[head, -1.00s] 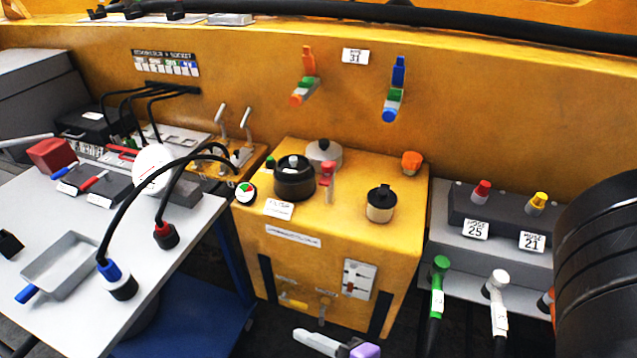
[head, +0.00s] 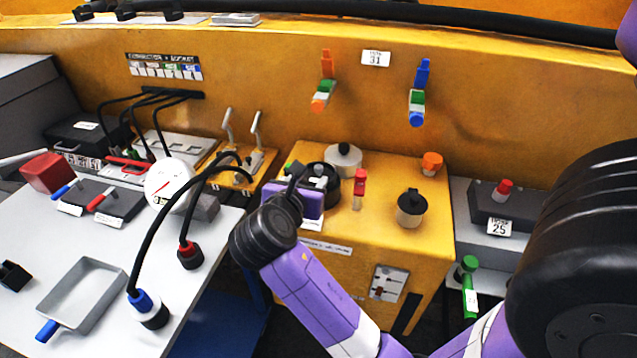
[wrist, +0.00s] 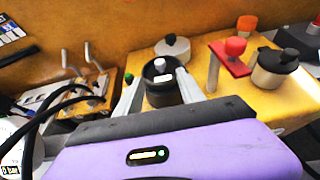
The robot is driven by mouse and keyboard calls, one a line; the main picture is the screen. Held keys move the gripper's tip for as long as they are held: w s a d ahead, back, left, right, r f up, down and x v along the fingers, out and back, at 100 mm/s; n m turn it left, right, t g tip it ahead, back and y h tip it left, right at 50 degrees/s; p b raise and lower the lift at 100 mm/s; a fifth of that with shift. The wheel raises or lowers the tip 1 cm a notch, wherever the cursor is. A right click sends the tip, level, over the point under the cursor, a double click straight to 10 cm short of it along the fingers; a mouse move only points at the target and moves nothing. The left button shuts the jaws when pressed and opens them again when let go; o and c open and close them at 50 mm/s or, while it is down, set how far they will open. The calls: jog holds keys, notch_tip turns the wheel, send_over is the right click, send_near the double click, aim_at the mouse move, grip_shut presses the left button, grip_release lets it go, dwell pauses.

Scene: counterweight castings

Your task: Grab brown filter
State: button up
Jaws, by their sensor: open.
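The brown filter (wrist: 160,92) is a very dark round canister with a white knob on its lid, standing upright on the yellow block. In the head view the filter (head: 322,178) is partly hidden behind my gripper (head: 297,190). In the wrist view my gripper (wrist: 160,75) is open, with one grey finger on each side of the filter. Whether the fingers touch it I cannot tell.
A pale lidded pot (head: 343,160) stands just behind the filter. A red-handled valve (head: 359,188) is close on its right, and a cream black-capped canister (head: 411,208) is farther right. Levers (head: 243,150) and black cables (head: 190,180) are on the left.

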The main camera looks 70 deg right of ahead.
aim_at(318, 168)
jog(key=shift+r+p+x, duration=0.15)
jog(key=shift+x, duration=1.8)
jog(key=shift+r+p+x, duration=0.15)
jog(key=shift+x, duration=1.75)
jog(key=shift+d, duration=0.15)
grip_shut()
